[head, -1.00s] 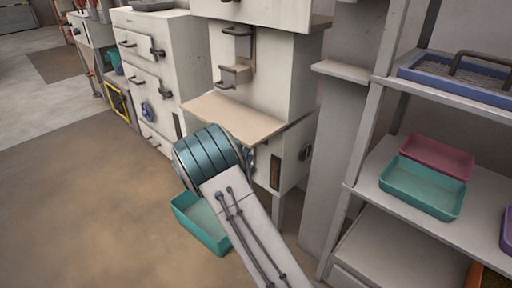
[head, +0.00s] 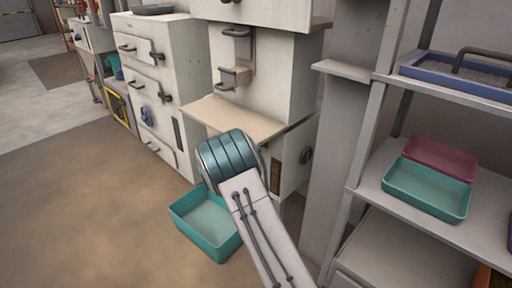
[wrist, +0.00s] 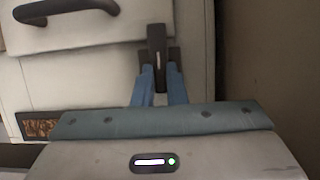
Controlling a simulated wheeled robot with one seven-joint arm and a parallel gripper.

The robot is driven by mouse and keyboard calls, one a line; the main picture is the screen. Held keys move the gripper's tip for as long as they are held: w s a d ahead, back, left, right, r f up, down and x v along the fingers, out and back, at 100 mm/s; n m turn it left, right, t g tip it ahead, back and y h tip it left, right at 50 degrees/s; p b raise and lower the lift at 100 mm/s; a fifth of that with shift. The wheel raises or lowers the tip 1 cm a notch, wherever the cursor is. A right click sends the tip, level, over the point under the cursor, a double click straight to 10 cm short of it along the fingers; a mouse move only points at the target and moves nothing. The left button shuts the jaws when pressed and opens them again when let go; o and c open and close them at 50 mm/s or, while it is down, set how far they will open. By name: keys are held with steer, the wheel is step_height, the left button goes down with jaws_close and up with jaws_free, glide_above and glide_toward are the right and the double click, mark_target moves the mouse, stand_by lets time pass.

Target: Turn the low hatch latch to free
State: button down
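The low hatch latch (wrist: 157,45) is a dark, narrow handle on a dark backing plate, upright in the wrist view, on a pale panel (wrist: 95,75). My gripper (wrist: 160,80) has its two blue fingers on either side of the lower part of this handle. The fingers sit close against it with no clear gap, so it looks shut on the latch. In the head view the teal end of my arm hides the fingers and the latch. It stands in front of the lower pale cabinet (head: 293,165), under the tan ledge.
A tan ledge (head: 232,117) juts out just above my wrist. A teal bin (head: 207,236) stands on the floor below my arm. A grey post (head: 325,170) and a shelf unit with a teal tray (head: 428,190) stand to the right. The brown floor at left is clear.

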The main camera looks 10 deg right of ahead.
steer(key=shift+f+m, duration=0.1)
steer(key=shift+m, duration=0.3)
steer(key=m+h, duration=0.3)
steer(key=m, duration=0.4)
steer(key=m+g+h+b, duration=0.1)
steer(key=m+h, duration=0.1)
steer(key=m, duration=0.5)
steer(key=m+g+h+b, duration=0.1)
steer(key=m+h, duration=0.2)
steer(key=m, duration=0.4)
steer(key=shift+w+a+f+h, duration=0.25)
steer(key=shift+w+f+h, duration=0.05)
steer(key=shift+w+f, duration=0.1)
steer(key=shift+m, duration=0.5)
steer(key=c, duration=1.5)
jaws_free()
steer(key=shift+o, duration=0.2)
